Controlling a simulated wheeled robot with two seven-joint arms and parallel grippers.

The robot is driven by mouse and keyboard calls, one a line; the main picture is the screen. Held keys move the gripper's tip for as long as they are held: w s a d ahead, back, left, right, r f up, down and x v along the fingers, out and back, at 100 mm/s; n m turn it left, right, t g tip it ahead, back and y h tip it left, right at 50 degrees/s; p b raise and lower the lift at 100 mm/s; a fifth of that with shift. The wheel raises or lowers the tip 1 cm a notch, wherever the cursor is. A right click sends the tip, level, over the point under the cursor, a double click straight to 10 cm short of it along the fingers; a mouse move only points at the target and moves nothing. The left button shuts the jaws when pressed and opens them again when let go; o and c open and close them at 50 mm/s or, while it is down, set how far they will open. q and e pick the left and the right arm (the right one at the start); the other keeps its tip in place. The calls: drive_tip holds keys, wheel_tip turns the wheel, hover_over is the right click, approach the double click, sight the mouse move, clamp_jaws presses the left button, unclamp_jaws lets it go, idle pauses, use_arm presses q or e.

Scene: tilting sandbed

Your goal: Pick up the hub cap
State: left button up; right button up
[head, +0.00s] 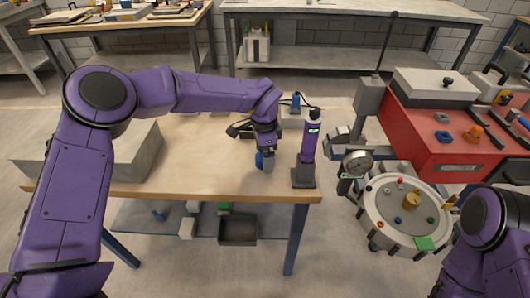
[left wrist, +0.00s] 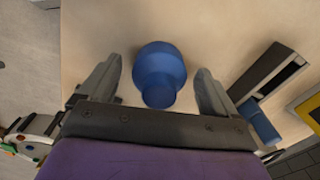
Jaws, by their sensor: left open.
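The hub cap appears to be the blue, round, stepped piece on the wooden table. In the left wrist view the hub cap (left wrist: 160,72) lies between the two grey fingers, with a wide disc and a narrower end towards the palm. Gaps show on both sides. My left gripper (left wrist: 160,85) is open around it, not visibly touching it. In the head view my left gripper (head: 266,166) points down over the table, and the hub cap (head: 259,160) shows as a small blue patch at its left, partly hidden by the fingers. My right gripper is out of view.
A purple upright device (head: 309,145) on a dark base stands close right of my left gripper. A grey block (head: 130,155) lies left. A round sandbed (head: 385,215) with small coloured parts and a red cabinet (head: 440,140) stand right.

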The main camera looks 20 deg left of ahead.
use_arm(q)
drive_tip(key=shift+f, duration=0.45)
drive_tip(key=c, duration=1.1)
drive_tip(key=shift+r, duration=0.1)
